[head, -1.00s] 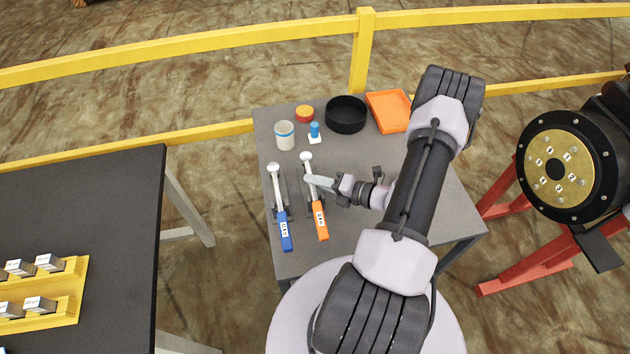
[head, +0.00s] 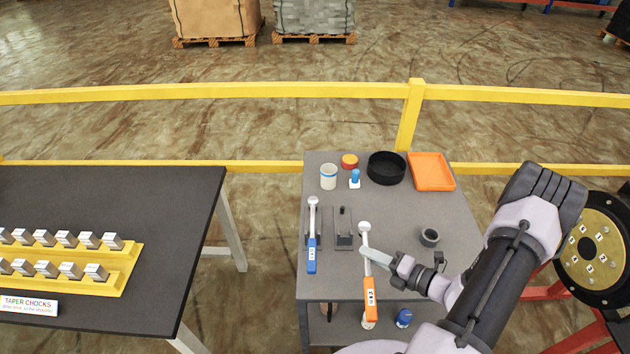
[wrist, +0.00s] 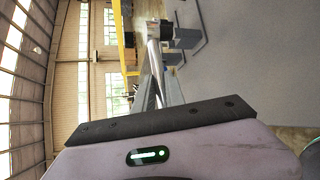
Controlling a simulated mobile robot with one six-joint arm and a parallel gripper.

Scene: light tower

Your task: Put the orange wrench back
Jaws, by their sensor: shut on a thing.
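The orange wrench (head: 370,286) has an orange handle with a white label and a silver shaft and head. My gripper (head: 368,252) is shut on its silver shaft, just below the head. The wrench is right of the empty dark rest (head: 343,240), and its handle reaches over the table's front edge in the head view. Its height above the top is hard to tell. In the wrist view the silver shaft (wrist: 153,58) stands between my fingers. The blue wrench (head: 311,245) lies in the dark rest left of the empty one.
On the grey table (head: 325,285) stand a white-blue cup (head: 328,177), a red-yellow puck (head: 349,161), a small blue item (head: 355,178), a black round tray (head: 386,168), an orange tray (head: 431,171) and a dark ring (head: 429,237). A yellow rail (head: 250,92) runs behind.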

